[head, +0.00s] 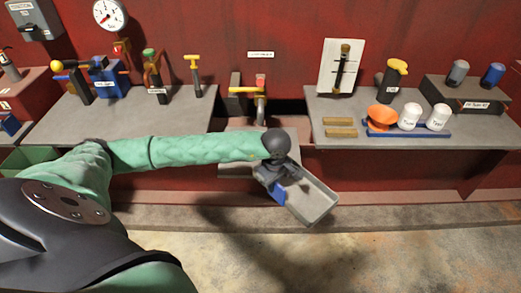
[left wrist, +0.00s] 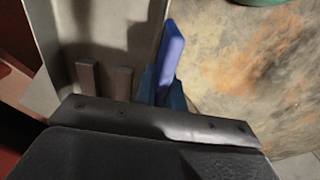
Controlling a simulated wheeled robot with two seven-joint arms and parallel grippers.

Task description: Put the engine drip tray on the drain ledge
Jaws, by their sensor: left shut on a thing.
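The grey drip tray (head: 318,203) is shallow, with raised rims. It hangs in the air in front of the gap between the two benches, turned at an angle. My left gripper (head: 280,182) is shut on its near left end, beside a blue part. In the left wrist view the tray (left wrist: 105,30) fills the upper left, and the blue part (left wrist: 170,62) stands at its right. The drain ledge (head: 236,160) seems to be the low grey shelf under the yellow-handled tap, partly hidden by my left arm. My right gripper is not in view.
The left bench (head: 130,122) carries several valves and tools. The tap (head: 260,98) stands above the shelf. The concrete floor in front is clear.

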